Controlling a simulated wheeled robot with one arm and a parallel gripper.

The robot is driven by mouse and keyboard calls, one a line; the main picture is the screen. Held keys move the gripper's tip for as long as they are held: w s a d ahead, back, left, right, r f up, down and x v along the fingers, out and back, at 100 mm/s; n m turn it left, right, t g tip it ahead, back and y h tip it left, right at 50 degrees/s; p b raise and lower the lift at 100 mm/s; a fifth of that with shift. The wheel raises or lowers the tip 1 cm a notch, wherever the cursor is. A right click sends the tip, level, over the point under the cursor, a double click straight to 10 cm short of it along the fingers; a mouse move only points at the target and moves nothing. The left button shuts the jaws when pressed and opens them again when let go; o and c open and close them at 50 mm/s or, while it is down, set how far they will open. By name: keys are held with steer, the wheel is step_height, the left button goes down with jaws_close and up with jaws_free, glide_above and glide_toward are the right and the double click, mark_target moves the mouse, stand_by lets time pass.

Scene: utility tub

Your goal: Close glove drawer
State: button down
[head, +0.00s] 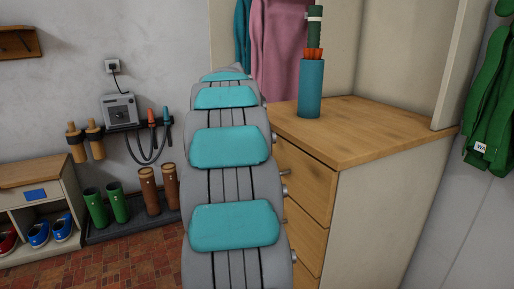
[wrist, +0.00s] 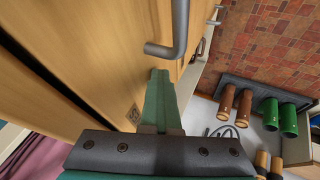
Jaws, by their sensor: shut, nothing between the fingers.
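A wooden cabinet (head: 365,130) with light drawer fronts stands right of centre in the head view. Its upper drawer front (head: 305,180) shows partly beside my arm, which hides the rest. In the wrist view a wooden drawer front (wrist: 95,70) fills the left, with a grey bar handle (wrist: 180,30) and a small dark label (wrist: 134,115). I cannot tell which drawer is for gloves or how far any stands out. My gripper (wrist: 160,76) is shut and empty, its green fingers close to the drawer front just below the handle; contact is unclear. The head view hides it.
A blue cylinder (head: 311,90) holding a green-handled item stands on the cabinet top. Boots (head: 118,202) stand on a dark tray at left, near a shoe shelf (head: 40,175). A green garment (head: 490,100) hangs at right. Tiled floor (head: 130,268) is clear at lower left.

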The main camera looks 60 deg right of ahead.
steer(key=shift+s+d, duration=0.1)
steer(key=w+a+r+b, duration=0.1)
steer(key=a+r+b, duration=0.1)
steer(key=a+r, duration=0.6)
steer(key=shift+w+a, duration=0.3)
steer(key=shift+a, duration=0.5)
